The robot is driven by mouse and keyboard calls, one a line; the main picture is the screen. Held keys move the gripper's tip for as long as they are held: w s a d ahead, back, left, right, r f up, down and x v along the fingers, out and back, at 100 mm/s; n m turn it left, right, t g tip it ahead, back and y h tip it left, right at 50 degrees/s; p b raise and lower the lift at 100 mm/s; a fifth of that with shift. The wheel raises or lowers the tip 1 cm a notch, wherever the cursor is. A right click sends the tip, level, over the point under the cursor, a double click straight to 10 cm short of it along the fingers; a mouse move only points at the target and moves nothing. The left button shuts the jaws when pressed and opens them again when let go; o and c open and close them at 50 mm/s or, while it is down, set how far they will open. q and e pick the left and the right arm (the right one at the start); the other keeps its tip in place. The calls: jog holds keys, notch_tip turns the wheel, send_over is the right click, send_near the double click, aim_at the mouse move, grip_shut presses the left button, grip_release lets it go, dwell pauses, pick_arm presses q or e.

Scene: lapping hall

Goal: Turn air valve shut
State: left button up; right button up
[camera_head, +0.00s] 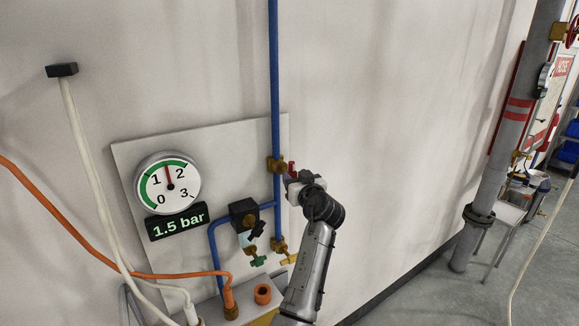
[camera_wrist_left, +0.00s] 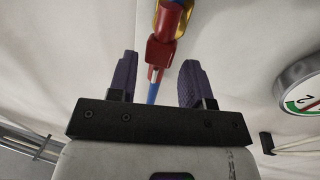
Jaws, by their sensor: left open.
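The air valve has a brass body (camera_head: 276,165) on the vertical blue pipe (camera_head: 275,80), with a small red handle (camera_head: 292,168) at its right side. My left gripper (camera_head: 291,181) is just below and at the handle, partly covering it. In the left wrist view the red handle (camera_wrist_left: 161,53) shows between the two purple fingers of the open gripper (camera_wrist_left: 157,75), with visible gaps on both sides. The brass body (camera_wrist_left: 183,14) is beyond it. I cannot tell how deep the handle lies between the fingers. My right gripper is out of view.
A round gauge (camera_head: 168,183) points near 1.5, above a display (camera_head: 178,221) reading 1.5 bar. An orange hose (camera_head: 75,236) runs at left.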

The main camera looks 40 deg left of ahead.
aim_at(293, 174)
pick_arm(q)
jog(key=shift+p+x, duration=0.6)
jog(key=shift+x, duration=2)
grip_shut()
